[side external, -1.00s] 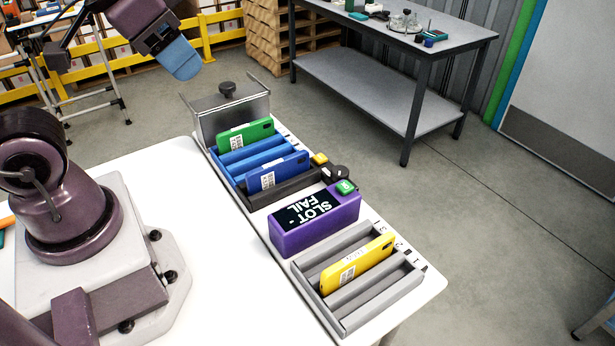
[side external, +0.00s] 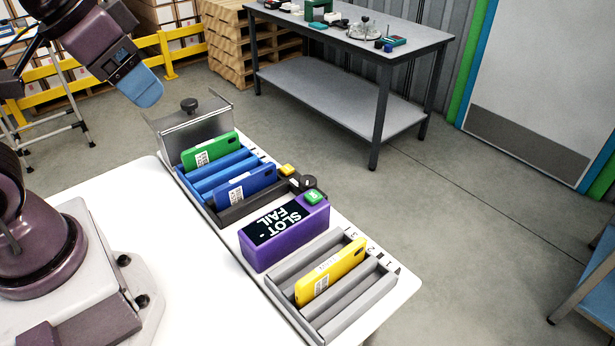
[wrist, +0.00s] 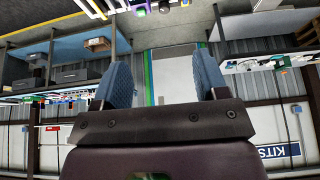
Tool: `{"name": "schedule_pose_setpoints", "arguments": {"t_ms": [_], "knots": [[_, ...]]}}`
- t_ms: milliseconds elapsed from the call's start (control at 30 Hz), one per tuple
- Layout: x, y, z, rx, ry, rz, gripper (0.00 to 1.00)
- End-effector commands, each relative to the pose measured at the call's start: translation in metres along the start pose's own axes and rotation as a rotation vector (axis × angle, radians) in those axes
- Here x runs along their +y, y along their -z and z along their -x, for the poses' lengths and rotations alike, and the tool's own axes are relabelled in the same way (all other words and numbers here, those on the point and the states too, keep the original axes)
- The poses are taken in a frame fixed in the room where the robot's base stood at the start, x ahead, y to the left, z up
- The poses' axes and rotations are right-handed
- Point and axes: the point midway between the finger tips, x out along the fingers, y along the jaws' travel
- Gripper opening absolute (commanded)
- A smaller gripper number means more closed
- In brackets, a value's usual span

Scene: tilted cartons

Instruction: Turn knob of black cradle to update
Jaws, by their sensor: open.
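The black cradle (side external: 240,211) is a dark tray at the near end of the blue rack in the side view. A round black knob (side external: 307,182) with a pale mark sits at its right end, by a yellow button (side external: 286,170). A purple box (side external: 285,238) beside it has a screen reading "SLOT - FAIL" and a green button (side external: 313,197). My gripper (side external: 147,92) is high above and left of the hinged metal lid, well apart from the knob. In the wrist view, its blue fingers (wrist: 164,82) are spread with nothing between them.
The blue rack (side external: 215,178) holds a green phone (side external: 209,150) and a blue phone (side external: 245,187). A raised metal lid (side external: 190,132) stands behind it. A grey numbered rack (side external: 345,300) holds a yellow phone (side external: 331,271). The white table (side external: 175,240) is clear on the left.

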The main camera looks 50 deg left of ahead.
Motion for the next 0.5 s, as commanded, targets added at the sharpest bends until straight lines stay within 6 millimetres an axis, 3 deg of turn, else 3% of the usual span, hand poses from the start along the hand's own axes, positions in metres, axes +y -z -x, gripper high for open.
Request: {"name": "schedule_pose_setpoints", "arguments": {"t_ms": [167, 367, 500], "knots": [[-0.009, 0.011, -0.031, -0.156, 0.012, 0.047, 0.67], [-0.018, 0.047, -0.076, -0.316, -0.002, 0.207, 0.67], [-0.026, 0.072, -0.117, -0.412, -0.009, 0.385, 0.67]]}}
